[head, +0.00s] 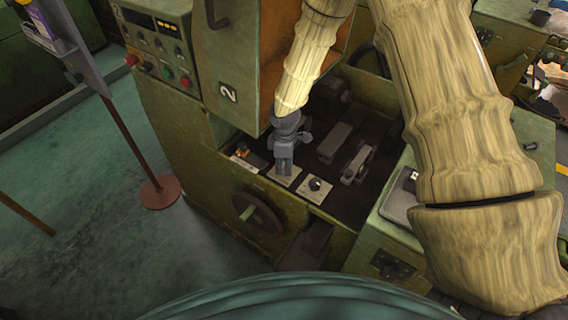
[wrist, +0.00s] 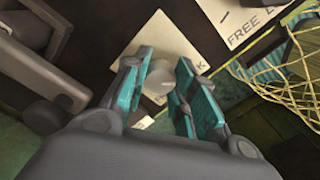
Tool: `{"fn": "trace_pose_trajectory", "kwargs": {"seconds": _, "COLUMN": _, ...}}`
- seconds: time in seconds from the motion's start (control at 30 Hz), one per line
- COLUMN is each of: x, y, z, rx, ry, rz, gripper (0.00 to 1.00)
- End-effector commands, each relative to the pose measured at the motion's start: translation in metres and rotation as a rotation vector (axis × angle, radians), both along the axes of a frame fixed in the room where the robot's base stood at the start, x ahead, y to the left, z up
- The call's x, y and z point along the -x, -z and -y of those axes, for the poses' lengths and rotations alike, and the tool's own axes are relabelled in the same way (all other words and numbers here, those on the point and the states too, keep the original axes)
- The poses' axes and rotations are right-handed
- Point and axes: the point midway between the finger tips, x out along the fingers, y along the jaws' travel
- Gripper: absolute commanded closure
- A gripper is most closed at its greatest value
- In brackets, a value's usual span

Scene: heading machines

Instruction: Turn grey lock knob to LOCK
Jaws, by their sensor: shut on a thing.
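The grey lock knob (wrist: 160,78) shows between my gripper's teal finger pads in the wrist view. It sits on a white plate (wrist: 150,45), where only the end of a word, a letter K, shows beside the right finger. My gripper (wrist: 167,92) is shut on the knob, one finger on each side. In the head view my gripper (head: 284,168) points down onto the middle plate (head: 285,181) on the machine's front edge and hides the knob there. The knob's pointer direction cannot be made out.
A plate with a dark knob (head: 316,185) is to the right, and one with an orange part (head: 243,152) to the left. A second plate (wrist: 240,20) reads "FREE L…". Grey metal blocks (head: 335,140) stand behind. A handwheel (head: 257,214) is below, and a numbered green door (head: 225,60) is close by my arm.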

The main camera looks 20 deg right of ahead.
Motion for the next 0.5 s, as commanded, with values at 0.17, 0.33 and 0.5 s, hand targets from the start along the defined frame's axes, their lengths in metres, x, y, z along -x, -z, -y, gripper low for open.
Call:
{"fn": "trace_pose_trajectory", "kwargs": {"seconds": 0.17, "x": -0.0021, "y": -0.0026, "z": 0.0006, "rx": 0.000, "ry": -0.128, "rz": 0.004, "gripper": 0.97}}
{"fn": "trace_pose_trajectory", "kwargs": {"seconds": 0.33, "x": -0.0025, "y": -0.0026, "z": 0.0007, "rx": 0.001, "ry": -0.223, "rz": 0.005, "gripper": 0.97}}
{"fn": "trace_pose_trajectory", "kwargs": {"seconds": 0.5, "x": -0.0028, "y": -0.0025, "z": 0.0007, "rx": 0.001, "ry": -0.281, "rz": 0.005, "gripper": 0.97}}
